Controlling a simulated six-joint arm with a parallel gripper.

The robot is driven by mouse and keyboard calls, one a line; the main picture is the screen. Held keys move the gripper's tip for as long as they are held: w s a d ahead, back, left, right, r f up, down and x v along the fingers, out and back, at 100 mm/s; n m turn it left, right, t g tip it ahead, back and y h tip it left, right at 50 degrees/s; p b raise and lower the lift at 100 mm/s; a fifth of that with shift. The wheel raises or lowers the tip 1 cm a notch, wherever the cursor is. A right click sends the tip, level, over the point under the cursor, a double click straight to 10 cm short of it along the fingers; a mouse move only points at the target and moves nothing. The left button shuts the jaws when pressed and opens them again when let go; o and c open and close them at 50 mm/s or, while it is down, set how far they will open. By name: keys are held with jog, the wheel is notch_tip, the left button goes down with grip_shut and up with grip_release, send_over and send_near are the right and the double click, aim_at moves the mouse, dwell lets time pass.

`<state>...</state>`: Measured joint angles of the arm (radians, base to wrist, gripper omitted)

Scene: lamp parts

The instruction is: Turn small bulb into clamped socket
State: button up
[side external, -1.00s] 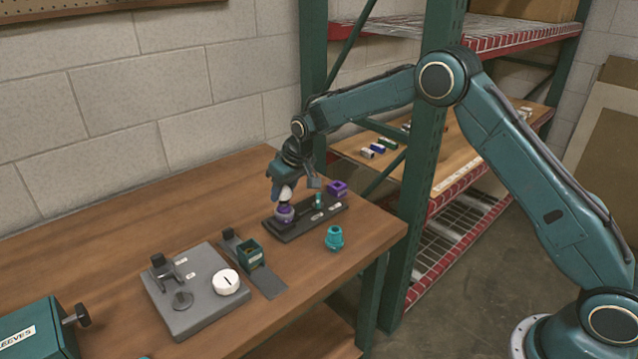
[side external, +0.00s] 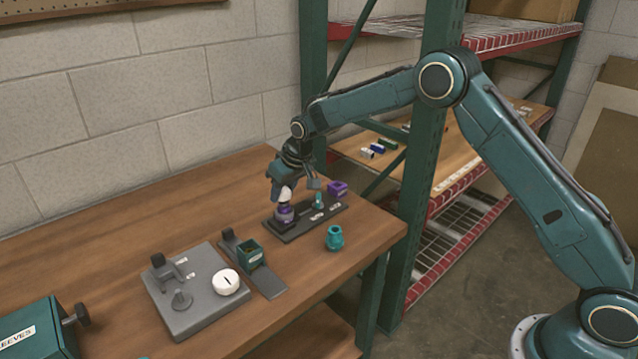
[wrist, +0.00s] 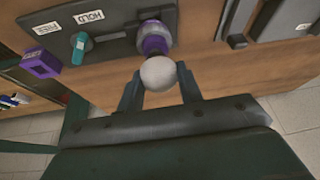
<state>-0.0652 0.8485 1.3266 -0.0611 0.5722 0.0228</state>
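The small bulb (wrist: 158,74) has a round white globe and a dark neck. It also shows white under my gripper in the side view (side external: 285,194). Its neck end meets the purple socket (wrist: 155,40), which is held on the dark clamp fixture (wrist: 117,20) and also shows in the side view (side external: 284,216). How deep the bulb sits is hidden. My gripper (wrist: 159,76) has one finger on each side of the globe, with the tips at its edges, and looks shut on it. A teal lever (wrist: 80,44) stands between the FREE and HOLD labels.
A purple square part (side external: 338,188) lies at the fixture's far end. A loose teal socket (side external: 334,238) stands in front. A grey plate (side external: 195,292) with a white round part (side external: 226,282) and a green box holder (side external: 250,254) are to the left. The back of the table is clear.

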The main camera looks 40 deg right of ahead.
jog(key=shift+f, duration=0.1)
jog(key=c, duration=0.3)
jog(key=shift+s+d+f, duration=0.1)
jog(key=shift+f, duration=0.2)
dwell(0.3)
jog(key=m, duration=0.2)
jog(key=m+h, duration=0.1)
jog(key=m, duration=0.1)
jog(key=shift+f+h, duration=0.1)
jog(key=shift+h, duration=0.2)
jog(key=shift+s+m+g+h, duration=0.1)
jog(key=shift+m+g+h, duration=0.3)
jog(key=shift+m, duration=1.1)
